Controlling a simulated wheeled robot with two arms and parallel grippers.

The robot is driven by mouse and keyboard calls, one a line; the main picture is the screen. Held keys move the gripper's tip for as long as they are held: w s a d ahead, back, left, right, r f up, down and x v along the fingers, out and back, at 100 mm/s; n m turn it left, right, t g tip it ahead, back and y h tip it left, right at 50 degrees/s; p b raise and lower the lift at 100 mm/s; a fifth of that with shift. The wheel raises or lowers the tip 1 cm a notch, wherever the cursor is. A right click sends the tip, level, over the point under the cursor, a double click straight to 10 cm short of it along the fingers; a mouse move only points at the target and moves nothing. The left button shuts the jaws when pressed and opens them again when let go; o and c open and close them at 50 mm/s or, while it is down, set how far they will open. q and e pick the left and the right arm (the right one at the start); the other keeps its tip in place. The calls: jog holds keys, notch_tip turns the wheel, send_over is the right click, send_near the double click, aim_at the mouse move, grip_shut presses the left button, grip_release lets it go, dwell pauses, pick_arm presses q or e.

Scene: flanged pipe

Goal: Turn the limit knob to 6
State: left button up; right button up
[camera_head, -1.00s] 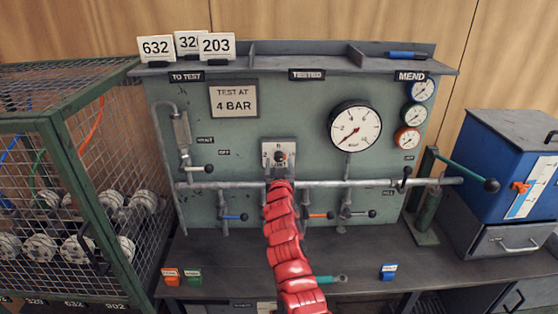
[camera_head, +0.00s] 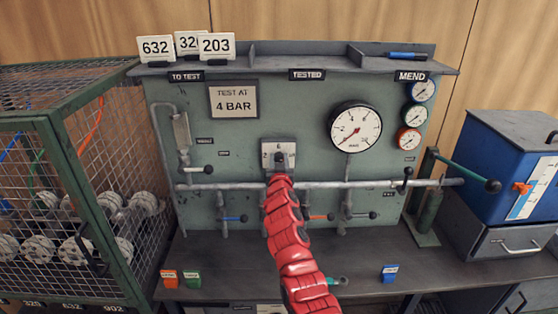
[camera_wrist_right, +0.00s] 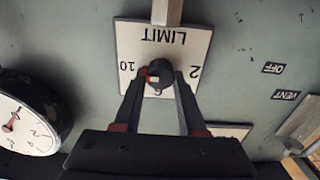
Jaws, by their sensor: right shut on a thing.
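The limit knob (camera_wrist_right: 158,74) is a small dark round knob on a white plate marked LIMIT (camera_wrist_right: 119,40). In the right wrist view the plate is upside down, with 10 at left, 2 at right and 6 at the bottom, partly hidden. A small red mark shows on the knob's left side; I cannot tell surely whether it is the pointer. My right gripper (camera_wrist_right: 159,86) is shut on the knob, one finger on each side. My left gripper is not in view.
A grey pipe (camera_head: 330,184) crosses the panel just below the plate, with several valve levers under it. A large gauge (camera_head: 355,129) is to the right. A sign (camera_head: 233,101) reads TEST AT 4 BAR. A wire cage (camera_head: 70,180) stands left, a blue box (camera_head: 505,165) right.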

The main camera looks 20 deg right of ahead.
grip_shut()
jog(key=shift+n, duration=0.3)
jog(key=n, duration=0.3)
jog(key=shift+a+n, duration=0.15)
jog(key=shift+n, duration=0.15)
jog(key=n+p, duration=0.1)
jog(key=n, duration=0.3)
jog(key=shift+a+f+n, duration=0.1)
jog(key=shift+n, duration=0.2)
jog(key=n+p, duration=0.1)
jog(key=n, duration=0.3)
jog(key=shift+w+n, duration=0.1)
jog(key=shift+n, duration=0.2)
jog(key=shift+f+n+p, duration=0.15)
jog(key=shift+n+p, duration=0.05)
jog(key=shift+n, duration=0.85)
jog(key=shift+f+n+p, duration=0.1)
jog(key=shift+n+p, duration=0.1)
jog(key=shift+n, duration=0.85)
